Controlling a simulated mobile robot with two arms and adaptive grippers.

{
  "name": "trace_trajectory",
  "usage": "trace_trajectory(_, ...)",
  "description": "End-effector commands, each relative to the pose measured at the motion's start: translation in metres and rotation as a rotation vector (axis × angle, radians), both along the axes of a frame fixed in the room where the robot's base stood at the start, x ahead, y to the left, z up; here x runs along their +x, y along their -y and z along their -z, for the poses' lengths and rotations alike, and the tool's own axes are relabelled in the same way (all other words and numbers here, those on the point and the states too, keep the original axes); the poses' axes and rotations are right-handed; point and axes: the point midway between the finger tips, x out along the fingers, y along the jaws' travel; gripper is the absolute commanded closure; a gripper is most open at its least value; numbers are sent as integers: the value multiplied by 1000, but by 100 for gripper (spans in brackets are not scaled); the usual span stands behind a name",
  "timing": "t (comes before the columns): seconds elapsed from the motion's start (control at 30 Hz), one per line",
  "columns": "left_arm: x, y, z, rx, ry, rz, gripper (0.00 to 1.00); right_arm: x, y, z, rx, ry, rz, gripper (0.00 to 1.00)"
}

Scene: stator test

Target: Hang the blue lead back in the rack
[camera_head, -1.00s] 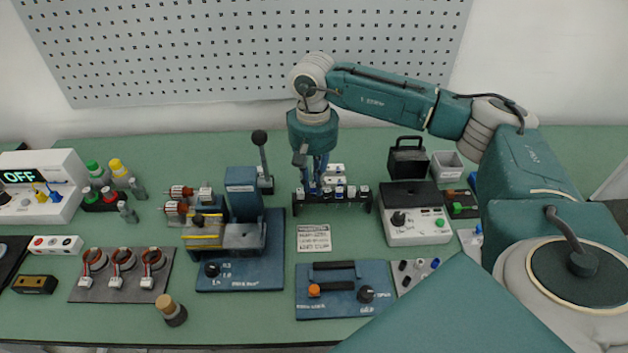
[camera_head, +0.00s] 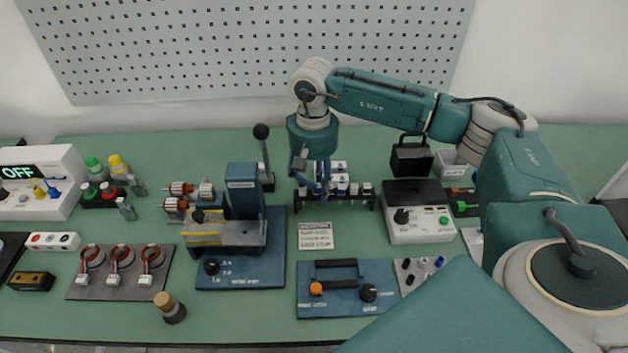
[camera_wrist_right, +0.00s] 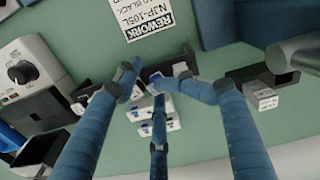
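The rack (camera_head: 357,204) is a low dark rail with several pale and dark pieces along its top, standing at the middle back of the bench. It also shows in the right wrist view (camera_wrist_right: 177,61). My right gripper (camera_head: 312,190) points down over the rack's left part. In the right wrist view its blue fingers (camera_wrist_right: 148,84) converge close to the rail, with a small gap between the tips. I cannot make out the blue lead apart from the blue fingers, or whether they grip anything. My left gripper is out of view.
A white printed card (camera_head: 316,236) lies in front of the rack. A grey-white meter box (camera_head: 418,226) stands right. White blocks (camera_head: 338,167) sit behind the rack.

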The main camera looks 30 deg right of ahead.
Motion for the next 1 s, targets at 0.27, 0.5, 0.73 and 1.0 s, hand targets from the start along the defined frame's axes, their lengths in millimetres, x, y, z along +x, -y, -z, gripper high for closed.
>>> trace_trajectory(0.27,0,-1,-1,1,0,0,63,1,3,-3,-5,3,5,62)
trace_trajectory(0.5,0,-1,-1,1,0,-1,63,3,2,-27,-2,8,5,62)
trace_trajectory(0.73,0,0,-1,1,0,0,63,3,2,-62,-3,5,4,62)
trace_trajectory(1.0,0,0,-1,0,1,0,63,3,2,-80,-2,2,4,62)
